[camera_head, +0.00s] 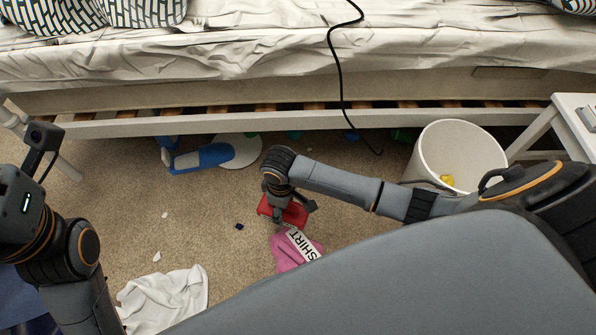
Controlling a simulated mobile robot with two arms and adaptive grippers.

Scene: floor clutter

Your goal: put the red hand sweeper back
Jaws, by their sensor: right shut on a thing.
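The red hand sweeper (293,213) is low over or on the carpet near the middle of the view. My right gripper (281,207) reaches down onto it from above and is shut on it. The gripper and wrist hide part of the sweeper, so its full shape and any gap to the floor are unclear. My left arm stands at the left edge of the view; its fingers cannot be made out.
A white cloth (165,298) lies at the lower left. A white bin (432,150) stands right. A blue object (205,157) and white disc (243,150) lie by the bed (200,127). A black cable (339,80) hangs down.

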